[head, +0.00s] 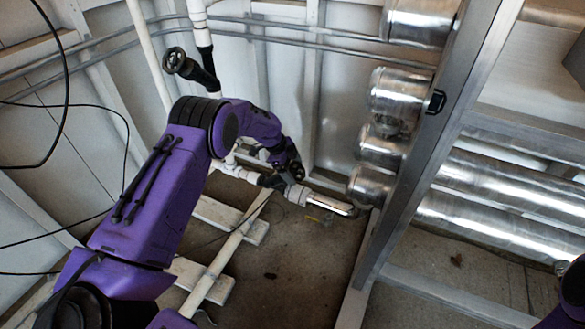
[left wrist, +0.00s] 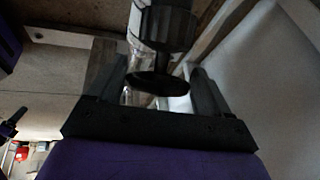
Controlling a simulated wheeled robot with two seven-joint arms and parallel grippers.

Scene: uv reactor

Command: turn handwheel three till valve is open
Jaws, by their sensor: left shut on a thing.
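My purple left arm reaches in from the left, and its gripper (head: 286,166) is low by the white pipework near the back wall. In the left wrist view, the left gripper's two dark fingers (left wrist: 165,88) stand on either side of a black handwheel (left wrist: 158,83) and are shut on it. The black valve body (left wrist: 168,28) lies just beyond the wheel. In the head view the wheel (head: 296,171) is largely hidden by the gripper. No number shows on it, so I cannot tell whether it is handwheel three. My right gripper is not in view.
Another black handwheel (head: 174,60) stands on a pipe at the upper left. A metal frame post (head: 430,150) with shiny cylinders (head: 398,100) rises to the right. A white pipe (head: 222,258) runs along the floor. Black cables hang at the left.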

